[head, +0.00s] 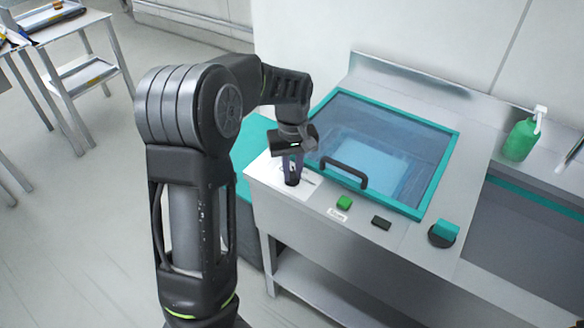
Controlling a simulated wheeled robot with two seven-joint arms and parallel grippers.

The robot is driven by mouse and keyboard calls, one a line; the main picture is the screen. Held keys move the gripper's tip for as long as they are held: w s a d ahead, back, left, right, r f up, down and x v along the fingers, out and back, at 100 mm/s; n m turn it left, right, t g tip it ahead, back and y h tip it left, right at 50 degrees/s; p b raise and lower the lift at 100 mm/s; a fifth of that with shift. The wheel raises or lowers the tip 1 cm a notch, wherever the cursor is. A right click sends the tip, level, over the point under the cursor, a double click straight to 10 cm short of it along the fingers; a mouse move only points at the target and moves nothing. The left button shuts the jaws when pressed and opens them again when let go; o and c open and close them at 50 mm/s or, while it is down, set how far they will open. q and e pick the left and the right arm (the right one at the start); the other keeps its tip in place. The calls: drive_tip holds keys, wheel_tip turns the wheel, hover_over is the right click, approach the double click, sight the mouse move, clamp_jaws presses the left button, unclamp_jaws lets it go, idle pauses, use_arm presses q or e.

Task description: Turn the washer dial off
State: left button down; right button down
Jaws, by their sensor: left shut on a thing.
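The washer (330,228) is a steel unit with a teal-framed glass lid (447,165), which is down. A white label plate (268,177) with dark marks lies on its front left top. The dark washer dial (293,181) stands on this plate, mostly hidden by my left gripper (292,172). My left gripper points down and is shut on the dial. The dial's pointer direction cannot be made out. My right gripper is not in view.
A black lid handle (344,175) rises just right of my left gripper. A green button (344,202), a black button (381,223) and a teal knob (444,231) sit farther right. A green bottle (519,140) stands at the right. Shelves stand at the far left.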

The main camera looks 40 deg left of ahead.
sight(293, 174)
use_arm(q)
drive_tip(key=shift+n, duration=1.3)
drive_tip(key=c, duration=1.4)
unclamp_jaws()
drive_tip(key=shift+o, duration=0.2)
drive_tip(key=shift+p, duration=0.3)
drive_tip(key=shift+r+b, duration=0.5)
drive_tip(key=shift+r, duration=3.4)
